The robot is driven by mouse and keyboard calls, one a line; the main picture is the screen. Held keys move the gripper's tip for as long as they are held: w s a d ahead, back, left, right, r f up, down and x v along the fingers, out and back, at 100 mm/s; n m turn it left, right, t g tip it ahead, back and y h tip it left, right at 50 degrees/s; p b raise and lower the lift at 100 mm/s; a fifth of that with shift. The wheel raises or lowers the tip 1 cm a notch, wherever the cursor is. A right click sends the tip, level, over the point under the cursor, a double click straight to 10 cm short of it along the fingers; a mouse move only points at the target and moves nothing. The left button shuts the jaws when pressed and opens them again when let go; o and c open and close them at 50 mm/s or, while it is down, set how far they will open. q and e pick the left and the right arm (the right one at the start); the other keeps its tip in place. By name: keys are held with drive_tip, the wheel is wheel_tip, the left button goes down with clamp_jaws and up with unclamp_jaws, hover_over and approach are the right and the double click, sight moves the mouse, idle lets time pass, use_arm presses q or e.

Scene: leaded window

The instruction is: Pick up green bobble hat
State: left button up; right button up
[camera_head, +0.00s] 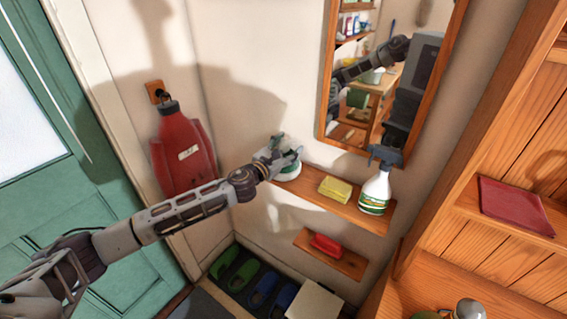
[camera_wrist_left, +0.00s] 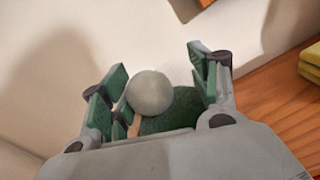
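The green bobble hat (camera_wrist_left: 172,122) with its round grey bobble (camera_wrist_left: 149,92) shows in the left wrist view between the fingers of my left gripper (camera_wrist_left: 157,68). The fingers are open, with green pads; the left one is close to the bobble and a gap shows on the right. I cannot tell whether a finger touches. In the head view my left gripper (camera_head: 284,153) is at the left end of the wooden shelf (camera_head: 306,188), over the hat (camera_head: 289,173), which it partly hides. My right gripper is not in view.
A mirror (camera_head: 322,125) hangs above. A lower shelf holds a red item (camera_head: 326,245). A red hot-water-bottle-like thing (camera_head: 182,150) hangs left, behind my arm.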

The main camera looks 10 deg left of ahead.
use_arm(q)
drive_tip(key=shift+s+f, duration=0.1)
drive_tip(key=c, duration=0.6)
drive_tip(key=shift+f, duration=0.15)
drive_tip(key=shift+r, duration=0.75)
clamp_jaws()
wheel_tip(320, 180, up, 7)
drive_tip(key=shift+r+p, duration=0.1)
drive_tip(key=shift+p, duration=0.6)
drive_tip(key=shift+r, duration=0.8)
